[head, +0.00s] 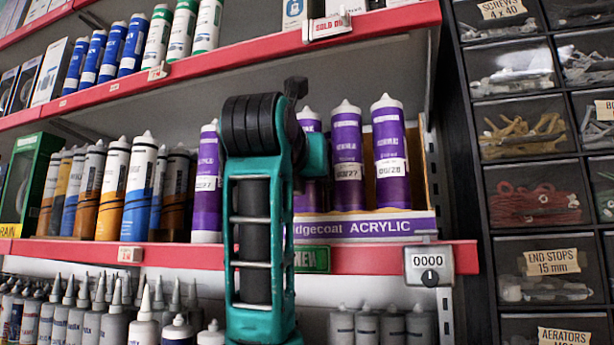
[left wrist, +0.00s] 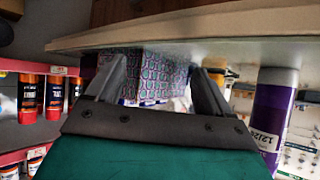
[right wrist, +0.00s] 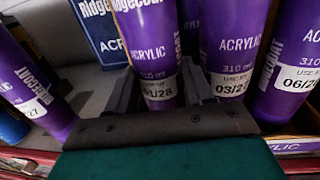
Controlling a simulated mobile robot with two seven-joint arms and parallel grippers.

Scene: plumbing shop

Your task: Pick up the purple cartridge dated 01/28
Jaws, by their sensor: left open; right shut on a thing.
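The purple cartridge dated 01/28 (right wrist: 152,50) stands between the fingers of my right gripper (right wrist: 160,95) in the right wrist view. The gripper is shut on it. In the head view this cartridge (head: 311,125) is mostly hidden behind my teal right arm; its base is hidden, so I cannot tell whether it touches the shelf. Just right of it are similar purple cartridges dated 03/27 (head: 347,150) and what looks like 06/28 (head: 390,150). My left gripper (left wrist: 158,85) is open in the left wrist view, with a patterned box (left wrist: 160,75) ahead of it.
Another purple cartridge (head: 207,185) stands left of my arm. Cartridges of other colours (head: 140,185) crowd the shelf's left. A red shelf edge (head: 360,260) carries a 0000 counter box (head: 428,265). Dark parts drawers (head: 520,140) stand at right. A purple cartridge (left wrist: 272,110) is near my left gripper.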

